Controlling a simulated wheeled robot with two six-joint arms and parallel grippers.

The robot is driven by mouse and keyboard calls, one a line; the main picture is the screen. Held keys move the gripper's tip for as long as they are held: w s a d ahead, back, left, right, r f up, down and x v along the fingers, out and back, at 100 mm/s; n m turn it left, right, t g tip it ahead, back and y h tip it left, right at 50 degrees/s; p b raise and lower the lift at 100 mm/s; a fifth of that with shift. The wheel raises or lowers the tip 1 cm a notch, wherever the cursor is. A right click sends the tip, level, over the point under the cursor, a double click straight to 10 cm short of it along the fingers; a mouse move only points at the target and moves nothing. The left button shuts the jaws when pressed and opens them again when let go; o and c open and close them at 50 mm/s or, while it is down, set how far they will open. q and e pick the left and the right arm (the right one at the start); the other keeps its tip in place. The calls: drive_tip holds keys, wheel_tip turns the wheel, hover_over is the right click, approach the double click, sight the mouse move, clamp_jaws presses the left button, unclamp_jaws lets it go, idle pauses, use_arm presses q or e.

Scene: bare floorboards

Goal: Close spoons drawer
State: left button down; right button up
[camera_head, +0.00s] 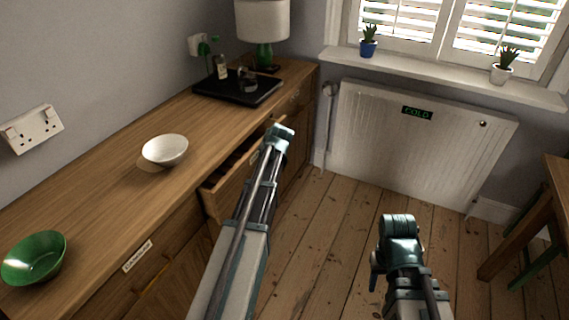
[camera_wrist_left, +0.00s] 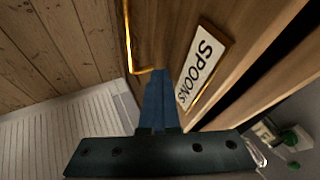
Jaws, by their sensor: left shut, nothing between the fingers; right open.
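The spoons drawer (camera_head: 232,184) stands partly pulled out of the wooden sideboard, with its inside edge showing in the head view. My left arm crosses in front of it and hides much of its front. In the left wrist view the SPOONS label (camera_wrist_left: 203,66) and a brass handle (camera_wrist_left: 130,50) are on the drawer front, with a dark gap behind it. My left gripper (camera_wrist_left: 160,82) is shut and empty, its tips close to the label and handle; contact cannot be told. My right gripper (camera_head: 398,222) is open over the floor, away from the sideboard.
On the sideboard top (camera_head: 100,205) are a white bowl (camera_head: 165,150), a green bowl (camera_head: 35,258), a black tray (camera_head: 238,88) and a lamp (camera_head: 263,30). A radiator (camera_head: 415,140) is under the window. A wooden table (camera_head: 555,200) stands at right. Floor between is clear.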

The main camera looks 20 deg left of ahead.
sight(249, 151)
use_arm(q)
drive_tip(key=a, duration=0.7)
drive_tip(key=shift+w, duration=0.15)
drive_tip(key=shift+a, duration=0.15)
drive_tip(key=shift+a+r, duration=0.1)
